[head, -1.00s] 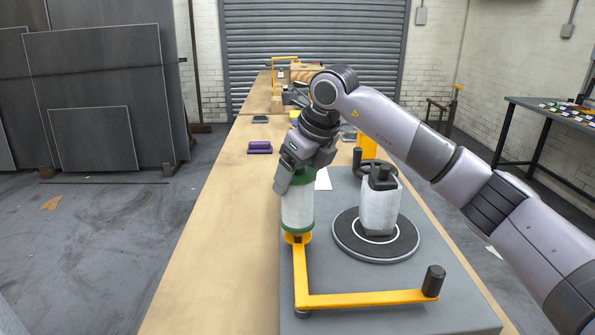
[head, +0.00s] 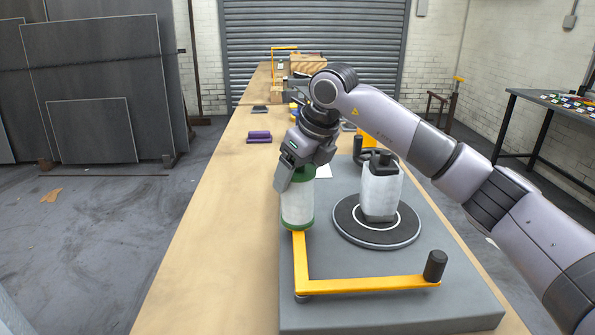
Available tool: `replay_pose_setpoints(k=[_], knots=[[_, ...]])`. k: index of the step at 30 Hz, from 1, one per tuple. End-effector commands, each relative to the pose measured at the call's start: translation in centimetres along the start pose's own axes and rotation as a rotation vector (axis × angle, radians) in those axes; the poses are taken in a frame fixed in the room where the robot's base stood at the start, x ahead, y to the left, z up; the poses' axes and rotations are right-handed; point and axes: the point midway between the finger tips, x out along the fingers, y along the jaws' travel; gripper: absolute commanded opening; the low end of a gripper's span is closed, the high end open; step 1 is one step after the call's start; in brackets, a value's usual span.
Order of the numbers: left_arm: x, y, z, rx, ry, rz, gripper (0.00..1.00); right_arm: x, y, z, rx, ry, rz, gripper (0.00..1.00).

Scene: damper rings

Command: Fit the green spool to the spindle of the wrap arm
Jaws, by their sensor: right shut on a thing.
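The green spool (head: 297,208), a white roll with green ends, stands upright at the far end of the yellow wrap arm (head: 301,265). My right gripper (head: 299,172) is shut on its green top from above. The spool's lower green rim meets the end of the wrap arm in the picture. The spindle is hidden by the spool, so I cannot see how deep it sits. My left gripper is out of view.
A turntable (head: 345,234) on the grey base (head: 390,311) carries a dark canister wrapped in white (head: 381,192), right of the spool. The wrap arm has a dark upright knob (head: 435,265). Purple blocks (head: 259,137) lie farther back on the wooden bench (head: 220,220). The bench's left side is clear.

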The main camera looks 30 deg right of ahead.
Motion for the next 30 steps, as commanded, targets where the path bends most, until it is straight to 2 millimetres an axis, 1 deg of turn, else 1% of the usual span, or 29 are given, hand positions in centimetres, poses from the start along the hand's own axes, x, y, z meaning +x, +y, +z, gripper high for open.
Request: replay_pose_setpoints(k=[17,18,19,20,28,30], knots=[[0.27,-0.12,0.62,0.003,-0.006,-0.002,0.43,0.54,0.00,-0.22,0.000,-0.001,0.000,0.45],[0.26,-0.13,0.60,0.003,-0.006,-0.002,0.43,0.53,0.00,-0.22,0.000,-0.001,0.000,0.84],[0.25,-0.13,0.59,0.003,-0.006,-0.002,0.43,0.53,0.00,-0.22,0.000,0.000,0.000,0.94],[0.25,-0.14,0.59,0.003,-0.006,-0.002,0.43,0.53,0.01,-0.22,0.000,0.000,0.000,1.00],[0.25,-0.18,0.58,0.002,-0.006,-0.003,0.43,0.51,0.01,-0.23,0.000,0.001,0.000,1.00],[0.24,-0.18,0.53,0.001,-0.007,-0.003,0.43,-0.19,-0.01,-0.18,0.000,-0.001,-0.001,1.00]])
